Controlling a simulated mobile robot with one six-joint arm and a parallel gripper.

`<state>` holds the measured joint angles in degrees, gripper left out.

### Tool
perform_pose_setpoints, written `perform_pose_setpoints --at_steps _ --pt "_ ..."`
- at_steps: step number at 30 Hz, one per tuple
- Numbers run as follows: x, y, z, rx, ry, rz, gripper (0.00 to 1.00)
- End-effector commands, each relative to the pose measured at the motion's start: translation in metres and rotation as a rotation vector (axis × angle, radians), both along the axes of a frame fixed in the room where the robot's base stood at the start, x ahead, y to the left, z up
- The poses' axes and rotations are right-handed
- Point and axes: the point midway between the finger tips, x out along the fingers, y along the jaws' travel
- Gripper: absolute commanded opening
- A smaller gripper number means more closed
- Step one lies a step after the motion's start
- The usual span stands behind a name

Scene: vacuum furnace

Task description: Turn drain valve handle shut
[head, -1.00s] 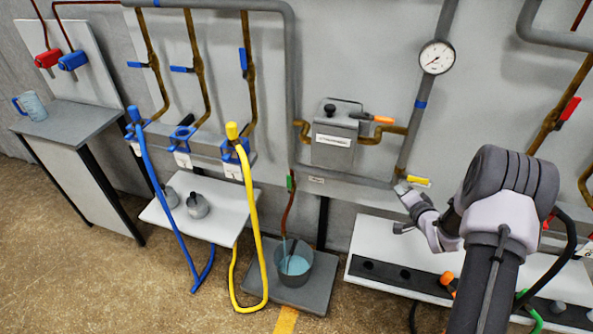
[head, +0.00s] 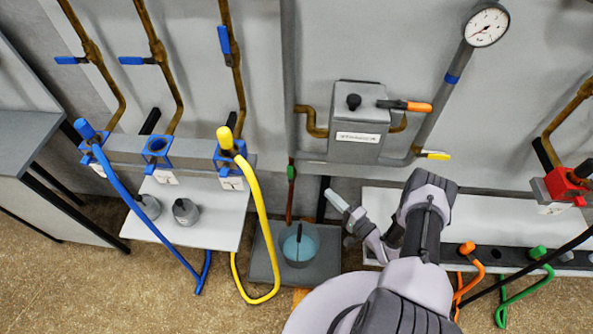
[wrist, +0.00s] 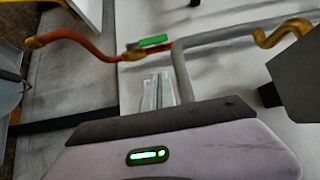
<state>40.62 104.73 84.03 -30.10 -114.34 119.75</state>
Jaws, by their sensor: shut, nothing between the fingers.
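The small green drain valve handle (head: 291,172) sits on a thin reddish-brown drain pipe (head: 289,205). The handle lies roughly in line with the pipe. In the wrist view, the green handle (wrist: 153,41) is just beyond my fingertips, beside a grey pipe. The drain pipe curves down to a dark bucket (head: 313,250) holding bluish water, and a thin pale stream seems to enter it. My gripper (head: 338,200) is shut and empty, right of and a little below the handle, apart from it. Its closed fingers also show in the wrist view (wrist: 158,88).
A grey box with an orange-tipped lever (head: 405,105) is above the gripper, with a yellow-tipped handle (head: 436,155) at its lower right. A yellow hose (head: 254,210) hangs left of the bucket. A white bench (head: 490,225) with coloured hoses lies to the right.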

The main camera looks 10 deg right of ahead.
Motion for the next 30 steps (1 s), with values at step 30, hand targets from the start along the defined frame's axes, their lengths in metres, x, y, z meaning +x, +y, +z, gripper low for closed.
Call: perform_pose_setpoints --at_steps 30 --pt "0.102 0.084 0.0 -0.001 0.0 0.0 0.0"
